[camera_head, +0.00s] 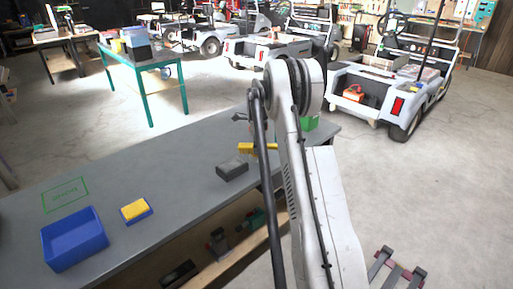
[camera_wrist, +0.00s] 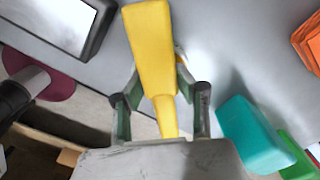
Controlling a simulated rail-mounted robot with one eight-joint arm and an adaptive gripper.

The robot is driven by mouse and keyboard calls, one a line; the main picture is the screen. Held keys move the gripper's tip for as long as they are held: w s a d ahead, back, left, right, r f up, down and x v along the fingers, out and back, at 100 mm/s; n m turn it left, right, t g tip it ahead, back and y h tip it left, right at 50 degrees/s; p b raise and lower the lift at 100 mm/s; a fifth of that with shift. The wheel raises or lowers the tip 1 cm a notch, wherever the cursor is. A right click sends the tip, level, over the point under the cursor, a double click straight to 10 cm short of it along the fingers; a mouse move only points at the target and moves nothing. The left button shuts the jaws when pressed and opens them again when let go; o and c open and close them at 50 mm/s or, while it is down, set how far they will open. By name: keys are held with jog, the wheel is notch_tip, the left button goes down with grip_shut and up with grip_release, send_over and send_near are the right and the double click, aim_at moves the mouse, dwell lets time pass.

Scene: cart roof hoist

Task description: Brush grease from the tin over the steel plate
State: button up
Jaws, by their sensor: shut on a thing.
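My gripper (camera_wrist: 158,88) is shut on a brush with a yellow handle (camera_wrist: 152,35), seen in the wrist view. The brush's bristles cannot be made out. In the head view the yellow brush (camera_head: 258,148) shows above the bench, partly behind my arm, which hides most of the gripper. In the wrist view a bright steel plate (camera_wrist: 62,22) sits in a dark frame at the upper left. A pale patch shows behind the handle; I cannot tell whether it is the grease tin.
A blue bin (camera_head: 75,241) and a yellow block on a blue base (camera_head: 136,210) stand on the bench's left part, near a green outline (camera_head: 65,195). A teal block (camera_wrist: 253,135), a green item (camera_head: 309,123) and an orange item (camera_wrist: 308,42) are at the right. Bench middle is clear.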

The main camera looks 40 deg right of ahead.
jog(key=shift+r+p, duration=1)
jog(key=shift+r, duration=2.45)
jog(key=shift+a, duration=0.1)
